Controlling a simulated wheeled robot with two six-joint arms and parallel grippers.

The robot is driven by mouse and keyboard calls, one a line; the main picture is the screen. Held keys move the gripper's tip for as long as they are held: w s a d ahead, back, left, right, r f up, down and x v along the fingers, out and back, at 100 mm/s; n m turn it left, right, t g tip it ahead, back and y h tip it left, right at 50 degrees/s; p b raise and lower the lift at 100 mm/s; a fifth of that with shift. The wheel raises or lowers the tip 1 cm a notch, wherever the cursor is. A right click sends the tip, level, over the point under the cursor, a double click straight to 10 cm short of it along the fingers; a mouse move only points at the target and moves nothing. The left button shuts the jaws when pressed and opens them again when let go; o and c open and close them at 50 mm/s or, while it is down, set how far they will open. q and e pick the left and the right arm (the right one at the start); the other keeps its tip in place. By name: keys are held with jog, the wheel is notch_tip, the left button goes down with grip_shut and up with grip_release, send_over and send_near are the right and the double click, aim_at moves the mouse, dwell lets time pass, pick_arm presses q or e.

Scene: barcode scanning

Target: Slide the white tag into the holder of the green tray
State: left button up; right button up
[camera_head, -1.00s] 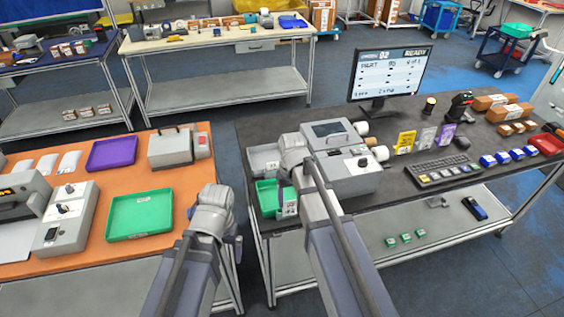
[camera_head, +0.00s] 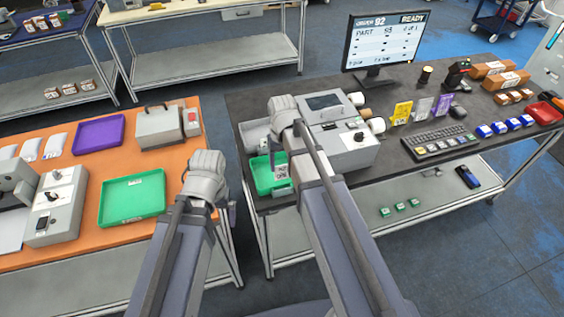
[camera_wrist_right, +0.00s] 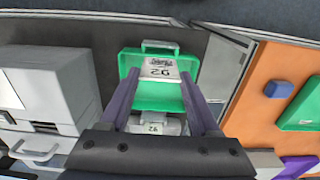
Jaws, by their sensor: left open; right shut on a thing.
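The green tray (camera_head: 263,183) stands on the dark table beside the grey machine; it also shows in the right wrist view (camera_wrist_right: 130,64). Its grey holder (camera_wrist_right: 160,46) sits at the tray's edge. I cannot tell whether tag and holder touch. In the head view the tag (camera_head: 281,172) shows small below the right wrist. My left gripper (camera_head: 202,188) hangs near the orange table's right edge, empty as far as I see; its fingers are mostly hidden.
The grey machine (camera_head: 343,147) stands right of the tray, with the monitor (camera_head: 384,44) behind it. Yellow, white and purple cards (camera_head: 422,108) and a keyboard (camera_head: 443,143) are further right. Another green tray (camera_head: 132,198) lies on the orange table.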

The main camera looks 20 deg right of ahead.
aim_at(282, 174)
jog(key=shift+f+b, duration=2.8)
jog(key=shift+f, duration=0.25)
jog(key=o, duration=1.4)
jog(key=shift+c, duration=0.2)
jog(key=shift+r, duration=0.1)
notch_tip(282, 174, up, 8)
jog(key=p, duration=0.8)
jog(key=shift+f, duration=0.4)
notch_tip(282, 174, down, 8)
jog(key=b, duration=0.8)
jog(key=shift+r, duration=0.4)
